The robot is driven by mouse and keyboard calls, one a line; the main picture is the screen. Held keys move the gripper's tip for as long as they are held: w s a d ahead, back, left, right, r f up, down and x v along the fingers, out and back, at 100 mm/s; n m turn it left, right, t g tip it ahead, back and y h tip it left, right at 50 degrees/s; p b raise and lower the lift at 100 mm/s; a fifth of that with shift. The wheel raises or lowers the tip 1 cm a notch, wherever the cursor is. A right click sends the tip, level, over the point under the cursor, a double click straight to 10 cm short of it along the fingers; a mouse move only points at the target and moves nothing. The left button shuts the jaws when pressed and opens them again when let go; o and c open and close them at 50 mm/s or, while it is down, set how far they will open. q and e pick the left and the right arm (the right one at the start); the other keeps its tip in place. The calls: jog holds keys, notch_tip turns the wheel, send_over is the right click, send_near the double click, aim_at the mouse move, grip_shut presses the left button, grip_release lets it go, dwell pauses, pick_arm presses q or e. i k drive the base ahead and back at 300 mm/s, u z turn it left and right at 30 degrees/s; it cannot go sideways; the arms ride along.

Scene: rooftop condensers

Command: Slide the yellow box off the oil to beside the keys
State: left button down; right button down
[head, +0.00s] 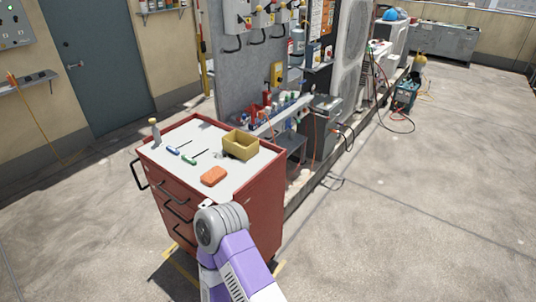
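The yellow box (240,145) is open-topped and sits near the right back edge of the white top (222,190) of a red drawer cabinet (262,205). A small grey thing (219,155) lies at the box's left side; it is too small to tell whether it is the keys. I cannot make out any oil; the surface under the box is hidden. One purple arm of mine with a grey joint reaches up from the bottom to the cabinet's front edge.
On the cabinet top are an orange block (214,176) near the front, a blue-handled tool (174,150), a green-handled tool (189,160), and a small upright bottle (154,130) at the left corner. A grey panel (240,85) stands behind. Open floor lies right.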

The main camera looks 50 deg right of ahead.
aim_at(238, 143)
jog(key=z, duration=1.65)
